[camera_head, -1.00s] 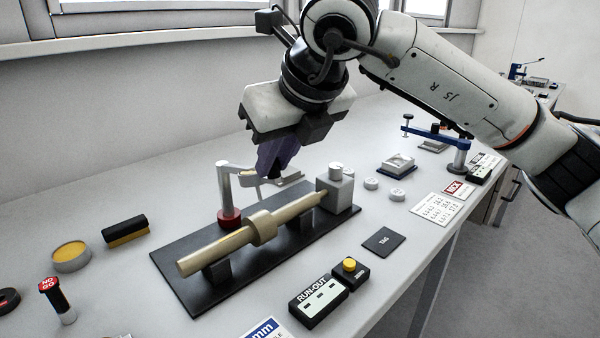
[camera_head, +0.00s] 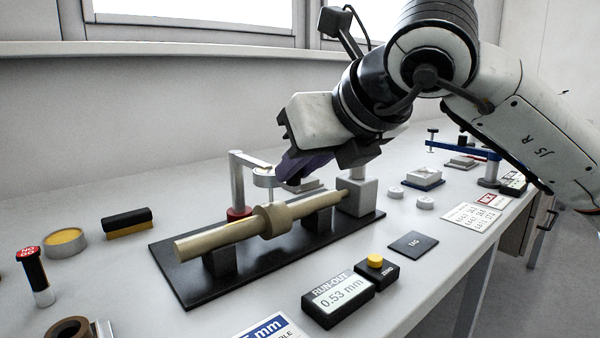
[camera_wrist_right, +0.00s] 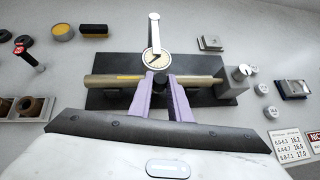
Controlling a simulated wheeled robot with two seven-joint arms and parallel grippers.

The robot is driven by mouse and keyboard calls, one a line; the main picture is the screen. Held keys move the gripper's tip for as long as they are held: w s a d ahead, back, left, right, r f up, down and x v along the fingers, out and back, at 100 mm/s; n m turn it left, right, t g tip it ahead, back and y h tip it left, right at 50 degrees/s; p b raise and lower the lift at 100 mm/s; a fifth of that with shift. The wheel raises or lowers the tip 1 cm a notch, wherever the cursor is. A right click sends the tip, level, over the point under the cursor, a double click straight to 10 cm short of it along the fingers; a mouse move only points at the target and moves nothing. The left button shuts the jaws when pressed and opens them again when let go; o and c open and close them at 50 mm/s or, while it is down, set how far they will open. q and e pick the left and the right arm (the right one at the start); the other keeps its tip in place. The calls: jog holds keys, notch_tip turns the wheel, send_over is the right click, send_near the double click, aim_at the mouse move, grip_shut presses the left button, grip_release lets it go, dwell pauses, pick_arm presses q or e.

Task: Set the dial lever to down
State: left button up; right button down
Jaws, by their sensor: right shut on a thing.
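The dial gauge (camera_head: 264,179) has a round face and hangs from a silver post with a red base (camera_head: 238,190). Its face and needle show in the right wrist view (camera_wrist_right: 157,59). My right gripper (camera_head: 286,176) has purple fingers, which reach down beside the dial, over the tan shaft (camera_head: 222,236). In the wrist view my right gripper (camera_wrist_right: 161,80) is shut on the dial lever, a small dark part just below the dial face. The fingers hide most of the lever, so its angle is unclear. My left gripper is out of view.
The shaft rests on dark supports on a black base plate (camera_head: 190,283), with a grey block (camera_head: 358,197) at its right end. The run-out display (camera_head: 338,297) reads 0.53 mm, beside a yellow button (camera_head: 375,261). A dark tag (camera_head: 413,244) lies at the front right.

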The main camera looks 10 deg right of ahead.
jog(key=shift+f, duration=0.15)
jog(key=c, duration=1.6)
grip_release()
jog(key=shift+c, duration=0.2)
pick_arm(q)
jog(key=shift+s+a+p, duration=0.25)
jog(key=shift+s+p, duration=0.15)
jog(key=shift+p, duration=0.05)
pick_arm(e)
jog(key=v, duration=1)
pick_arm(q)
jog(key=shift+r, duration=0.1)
pick_arm(e)
jog(key=shift+s, duration=0.15)
